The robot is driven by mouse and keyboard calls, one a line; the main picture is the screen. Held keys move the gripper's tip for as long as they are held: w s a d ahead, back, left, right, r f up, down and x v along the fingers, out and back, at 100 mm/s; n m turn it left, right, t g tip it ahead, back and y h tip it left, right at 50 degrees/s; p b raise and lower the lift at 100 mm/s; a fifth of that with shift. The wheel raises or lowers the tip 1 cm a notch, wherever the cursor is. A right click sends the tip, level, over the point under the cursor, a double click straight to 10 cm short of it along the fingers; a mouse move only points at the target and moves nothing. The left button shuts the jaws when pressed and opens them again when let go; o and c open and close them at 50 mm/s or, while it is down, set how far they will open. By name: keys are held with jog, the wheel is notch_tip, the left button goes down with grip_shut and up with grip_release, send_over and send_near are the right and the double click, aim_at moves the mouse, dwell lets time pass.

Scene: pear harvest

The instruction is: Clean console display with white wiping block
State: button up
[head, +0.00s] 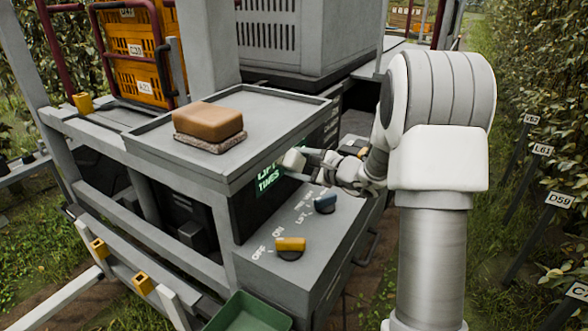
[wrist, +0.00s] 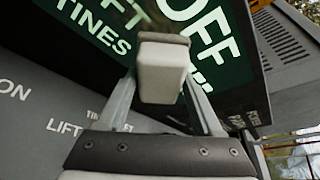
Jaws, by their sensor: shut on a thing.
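My gripper (head: 312,162) is shut on the white wiping block (head: 293,159), which also shows between the fingers in the wrist view (wrist: 163,75). The block is a small pale block with a grey top edge. The console display (head: 267,180) is a dark upright panel with glowing green text. In the wrist view the display (wrist: 105,18) reads "LIFT TINES" and "OFF" in pale letters on green. The block is in front of it, over part of the lettering. I cannot tell whether the block touches the screen.
The tray's edge overhangs the display. Orange crates (head: 135,75) stand behind at left.

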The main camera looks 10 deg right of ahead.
jog(key=w+d+b, duration=0.1)
jog(key=w+d, duration=0.4)
jog(key=shift+b, duration=0.35)
dwell(0.5)
jog(key=shift+f, duration=0.1)
jog(key=shift+a+b, duration=0.1)
jog(key=shift+b, duration=0.3)
